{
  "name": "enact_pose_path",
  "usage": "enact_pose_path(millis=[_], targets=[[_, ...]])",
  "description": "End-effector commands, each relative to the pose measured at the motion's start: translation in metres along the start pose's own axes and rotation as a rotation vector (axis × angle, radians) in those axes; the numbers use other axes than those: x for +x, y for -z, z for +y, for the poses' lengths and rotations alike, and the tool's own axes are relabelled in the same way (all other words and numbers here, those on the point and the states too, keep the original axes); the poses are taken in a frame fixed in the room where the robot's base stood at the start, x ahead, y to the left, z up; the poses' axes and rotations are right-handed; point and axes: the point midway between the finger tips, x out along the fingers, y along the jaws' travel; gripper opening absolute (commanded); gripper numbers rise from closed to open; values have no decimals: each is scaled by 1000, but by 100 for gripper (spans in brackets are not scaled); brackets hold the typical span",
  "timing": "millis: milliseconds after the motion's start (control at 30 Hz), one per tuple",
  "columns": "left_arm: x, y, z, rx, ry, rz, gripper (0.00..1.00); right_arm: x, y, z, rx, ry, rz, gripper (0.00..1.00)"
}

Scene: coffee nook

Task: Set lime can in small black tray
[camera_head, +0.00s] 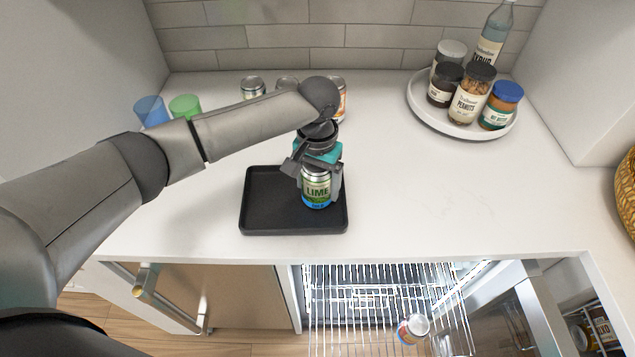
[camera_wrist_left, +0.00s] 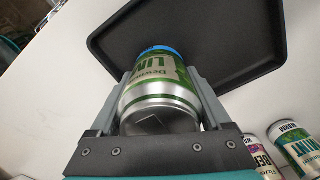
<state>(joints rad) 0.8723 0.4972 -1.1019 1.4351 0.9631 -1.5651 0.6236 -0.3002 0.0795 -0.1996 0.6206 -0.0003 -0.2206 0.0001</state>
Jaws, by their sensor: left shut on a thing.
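The lime can (camera_head: 316,190), green and white with a blue bottom band, is upright at the right part of the small black tray (camera_head: 268,222). My left gripper (camera_head: 318,178) is shut on it from above, a finger on each side. In the left wrist view the lime can (camera_wrist_left: 160,88) sits between both fingers, with the tray (camera_wrist_left: 240,40) beyond its bottom end. I cannot tell whether the can's bottom touches the tray floor. My right gripper is not in view.
Several cans (camera_head: 252,87) stand at the back, partly behind my arm. Blue (camera_head: 151,111) and green (camera_head: 185,106) cups stand left. A round white tray (camera_head: 421,100) holds jars and a bottle. An open fridge drawer with a can (camera_head: 412,328) is below the counter edge.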

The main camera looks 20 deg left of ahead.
Motion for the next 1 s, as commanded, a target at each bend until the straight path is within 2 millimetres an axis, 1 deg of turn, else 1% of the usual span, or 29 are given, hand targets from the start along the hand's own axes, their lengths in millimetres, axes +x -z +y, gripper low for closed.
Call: enact_pose_path(millis=[133,267,300,400,433,667,767,867,1000], targets=[[-2,1,0,0,-1,2,0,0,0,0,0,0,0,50],[2,1,0,-1,-1,2,0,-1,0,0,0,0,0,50],[2,0,0,-1,0,1,86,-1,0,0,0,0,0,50],[2,0,0,-1,0,0,97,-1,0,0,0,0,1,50],[2,0,0,-1,0,0,100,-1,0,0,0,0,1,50],[1,0,0,-1,0,1,100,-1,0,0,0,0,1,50],[-4,0,0,0,1,1,100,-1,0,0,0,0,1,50],[-19,1,0,-1,0,3,100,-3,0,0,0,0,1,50],[-49,1,0,0,0,4,100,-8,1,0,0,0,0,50]])
